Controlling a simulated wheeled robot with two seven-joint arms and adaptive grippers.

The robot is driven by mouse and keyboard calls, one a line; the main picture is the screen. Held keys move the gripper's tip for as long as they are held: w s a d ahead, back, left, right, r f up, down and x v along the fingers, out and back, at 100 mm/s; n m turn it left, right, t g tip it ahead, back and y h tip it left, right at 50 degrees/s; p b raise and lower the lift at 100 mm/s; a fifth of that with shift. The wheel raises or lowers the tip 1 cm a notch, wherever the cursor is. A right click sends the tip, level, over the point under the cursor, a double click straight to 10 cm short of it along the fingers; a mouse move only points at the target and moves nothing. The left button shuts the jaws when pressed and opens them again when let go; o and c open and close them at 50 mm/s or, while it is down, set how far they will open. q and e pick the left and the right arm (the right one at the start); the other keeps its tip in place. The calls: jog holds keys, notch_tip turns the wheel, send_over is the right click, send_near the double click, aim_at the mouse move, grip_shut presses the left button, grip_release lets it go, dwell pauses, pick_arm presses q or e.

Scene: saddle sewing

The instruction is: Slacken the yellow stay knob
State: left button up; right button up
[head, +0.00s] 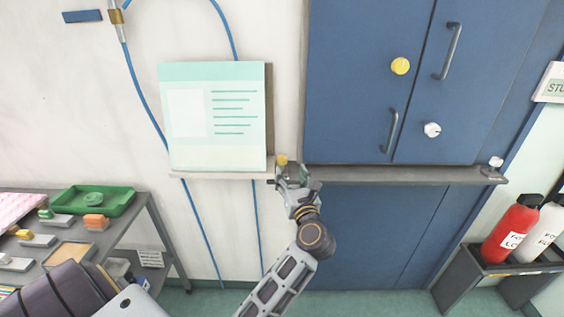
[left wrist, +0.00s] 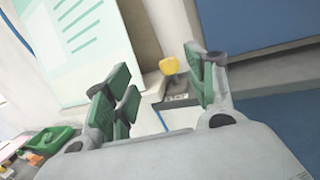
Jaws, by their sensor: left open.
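A small yellow knob (head: 282,160) stands at the left end of a grey bar (head: 400,175) that runs across the blue cupboard. My left gripper (head: 291,174) is just below and right of this knob in the head view and partly covers its mount. In the left wrist view the yellow knob (left wrist: 169,66) shows between the green fingers of the open left gripper (left wrist: 158,80), nearer the right finger. I cannot tell whether a finger touches it. A second, round yellow knob (head: 400,66) is on the cupboard door. My right gripper is not in view.
A white knob (head: 495,162) stands at the bar's right end; another (head: 432,130) is on the door. A pale green sheet (head: 215,115) hangs beside the cupboard. A table with a green tray (head: 95,200) is left; a red extinguisher (head: 511,228) is right.

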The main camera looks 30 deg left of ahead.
aim_at(283, 162)
pick_arm(q)
notch_tip(283, 162, down, 3)
jog(key=shift+s+r+n+h, duration=0.1)
jog(key=shift+r+n+h, duration=0.15)
jog(key=shift+h, duration=0.45)
jog(key=p+x, duration=0.2)
jog(key=x, duration=1)
jog(key=shift+w+a, duration=0.4)
jog(key=shift+a, duration=0.05)
jog(key=shift+w+a, duration=0.2)
jog(key=shift+a, duration=0.05)
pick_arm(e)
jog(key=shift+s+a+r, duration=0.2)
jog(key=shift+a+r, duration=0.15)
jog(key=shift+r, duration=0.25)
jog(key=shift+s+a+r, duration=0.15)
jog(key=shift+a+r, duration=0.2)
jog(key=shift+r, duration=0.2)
